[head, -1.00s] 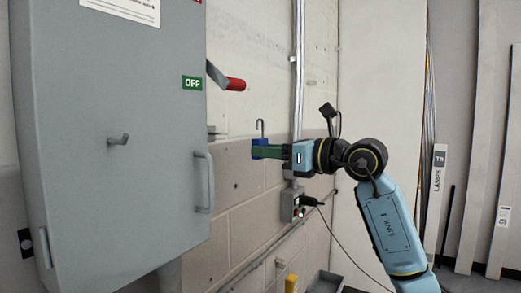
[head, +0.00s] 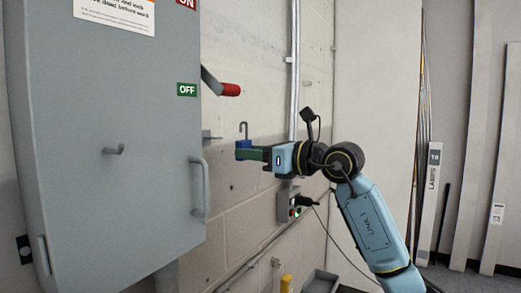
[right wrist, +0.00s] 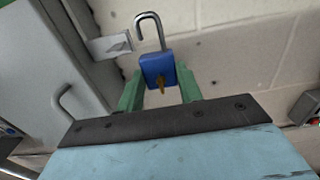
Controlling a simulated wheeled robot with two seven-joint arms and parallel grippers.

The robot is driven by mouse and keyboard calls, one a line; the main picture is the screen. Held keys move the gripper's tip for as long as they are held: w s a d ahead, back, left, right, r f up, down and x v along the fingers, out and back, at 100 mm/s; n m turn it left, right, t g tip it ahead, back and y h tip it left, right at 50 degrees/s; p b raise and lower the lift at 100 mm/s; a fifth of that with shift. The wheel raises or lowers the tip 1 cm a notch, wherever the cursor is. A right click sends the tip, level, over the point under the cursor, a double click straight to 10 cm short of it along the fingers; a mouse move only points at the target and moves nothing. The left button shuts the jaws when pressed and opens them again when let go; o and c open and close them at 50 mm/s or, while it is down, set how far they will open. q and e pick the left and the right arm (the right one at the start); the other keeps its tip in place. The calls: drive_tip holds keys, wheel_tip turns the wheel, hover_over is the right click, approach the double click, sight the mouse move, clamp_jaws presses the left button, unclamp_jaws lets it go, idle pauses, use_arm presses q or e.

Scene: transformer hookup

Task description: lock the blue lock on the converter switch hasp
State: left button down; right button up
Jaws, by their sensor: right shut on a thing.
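The blue lock (head: 243,149) is held upright in my right gripper (head: 246,153), which is shut on its body. In the right wrist view the lock (right wrist: 157,70) sits between the green fingers (right wrist: 159,88), with its shackle (right wrist: 152,30) up and open and a brass key below. The hasp (head: 210,136) is a small metal tab at the cabinet's right side; in the right wrist view it is a plate with a hole (right wrist: 112,45). The shackle is apart from the hasp, to its right. My left gripper is out of view.
The grey switch cabinet (head: 110,190) fills the left, with a door handle (head: 200,188) sticking out. The red switch lever (head: 230,89) is above the hasp, beside the OFF label (head: 187,90). A small control box (head: 289,203) and a conduit are on the block wall.

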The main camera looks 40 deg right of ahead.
drive_tip(key=shift+w+a+r, duration=0.1)
drive_tip(key=shift+w+a, duration=0.15)
drive_tip(key=shift+w, duration=0.3)
drive_tip(key=shift+p+x, duration=0.6)
drive_tip(key=shift+x, duration=0.15)
drive_tip(key=shift+s+a, duration=0.15)
drive_tip(key=shift+a, duration=0.3)
drive_tip(key=shift+s+a, duration=0.25)
drive_tip(key=shift+a, duration=0.3)
drive_tip(key=shift+s+a, duration=0.25)
drive_tip(key=shift+a, duration=0.25)
drive_tip(key=shift+a, duration=0.2)
drive_tip(key=shift+s+a, duration=0.2)
drive_tip(key=shift+a, duration=0.2)
drive_tip(key=shift+f+b, duration=1)
drive_tip(key=shift+f, duration=0.1)
drive_tip(key=o, duration=1.2)
drive_tip(key=shift+c, duration=0.2)
